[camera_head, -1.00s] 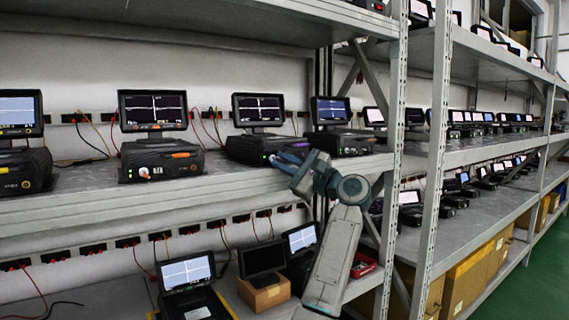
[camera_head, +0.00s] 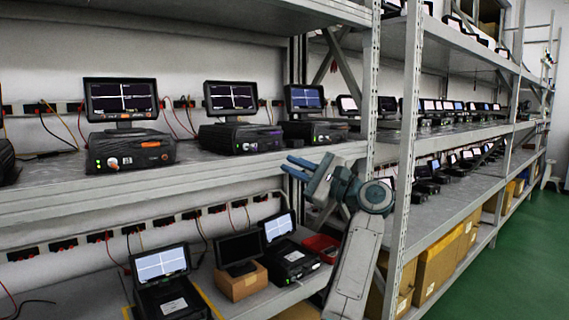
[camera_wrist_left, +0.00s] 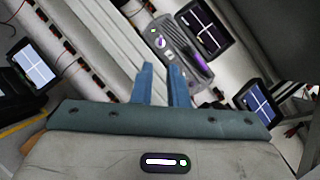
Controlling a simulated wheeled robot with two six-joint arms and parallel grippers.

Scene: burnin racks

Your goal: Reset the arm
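My left gripper (camera_head: 287,164) hangs in front of the rack, at about the height of the middle shelf's front edge. Its blue fingers stand a little apart with nothing between them. In the left wrist view the two fingers (camera_wrist_left: 161,72) show a clear gap, with the pale shelf edge and a tester behind them. My left arm comes up from the bottom of the head view. My right gripper is in neither view.
Testers with screens (camera_head: 122,100) stand on the middle shelf (camera_head: 215,166). The lower shelf holds a tester (camera_head: 162,262), a cardboard box (camera_head: 240,283) and a red tray (camera_head: 321,245). A rack post (camera_head: 408,150) stands close to my arm. Green floor (camera_head: 530,240) is free at right.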

